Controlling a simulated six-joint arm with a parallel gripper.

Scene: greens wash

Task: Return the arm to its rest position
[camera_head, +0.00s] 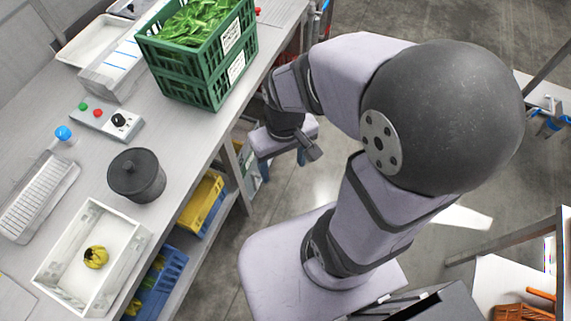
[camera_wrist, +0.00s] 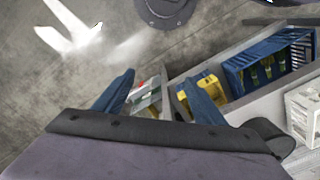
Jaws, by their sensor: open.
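My gripper (camera_head: 308,150) hangs beside the bench edge in the head view, over the gap between the bench and my base. In the wrist view its two blue-grey fingers (camera_wrist: 160,98) stand apart with nothing between them. My arm is folded, with its large dark joint at the upper right of the head view. The gripper points down toward the floor and the lower shelf and touches nothing that I can see.
The bench (camera_head: 185,130) holds a green crate (camera_head: 218,85) of leaves, a dark lidded pot (camera_head: 137,176), a control box (camera_head: 112,122) and a white tray (camera_head: 133,235) with a yellowish item (camera_head: 96,257). Yellow (camera_head: 201,204) and blue (camera_head: 160,285) bins sit below.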

